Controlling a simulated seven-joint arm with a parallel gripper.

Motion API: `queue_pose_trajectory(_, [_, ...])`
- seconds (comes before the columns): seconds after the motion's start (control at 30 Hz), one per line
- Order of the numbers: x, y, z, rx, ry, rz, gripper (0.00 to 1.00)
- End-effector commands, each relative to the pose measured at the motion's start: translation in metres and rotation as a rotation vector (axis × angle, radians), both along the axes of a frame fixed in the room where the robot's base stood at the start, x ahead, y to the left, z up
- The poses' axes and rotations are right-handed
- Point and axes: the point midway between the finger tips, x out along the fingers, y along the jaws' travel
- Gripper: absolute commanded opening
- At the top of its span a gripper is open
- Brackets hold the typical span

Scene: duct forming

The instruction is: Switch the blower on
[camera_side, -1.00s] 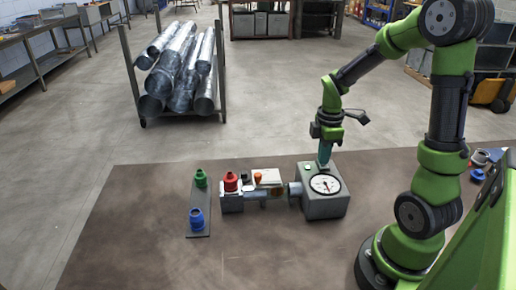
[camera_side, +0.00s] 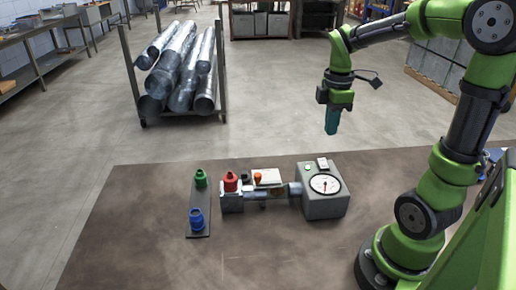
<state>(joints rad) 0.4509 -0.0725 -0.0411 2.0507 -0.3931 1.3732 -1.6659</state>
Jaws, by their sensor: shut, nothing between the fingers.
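The blower unit, a grey box (camera_side: 323,207) with a round white dial (camera_side: 325,184) on its sloped face, stands on the brown mat. A small light switch plate (camera_side: 322,163) sits on the box's top at the back; which way it is set is too small to tell. My gripper (camera_side: 331,132) is shut and empty, pointing down in the air above the box, clear of the switch.
A duct with a red fitting (camera_side: 231,182) and an orange knob (camera_side: 257,178) joins the box's left side. Green (camera_side: 201,178) and blue (camera_side: 197,218) fittings stand on a dark strip (camera_side: 200,233). The mat's (camera_side: 130,240) front left is clear.

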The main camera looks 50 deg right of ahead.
Motion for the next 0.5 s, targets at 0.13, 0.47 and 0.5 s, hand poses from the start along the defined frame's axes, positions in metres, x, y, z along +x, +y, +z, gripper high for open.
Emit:
queue_pose_trajectory(0.13, [-0.002, 0.002, 0.023, -0.001, -0.003, 0.000, 0.00])
queue_pose_trajectory(0.47, [-0.005, 0.004, 0.035, 0.001, 0.001, 0.000, 0.00])
queue_pose_trajectory(0.5, [-0.004, 0.004, 0.035, 0.001, 0.001, 0.000, 0.00])
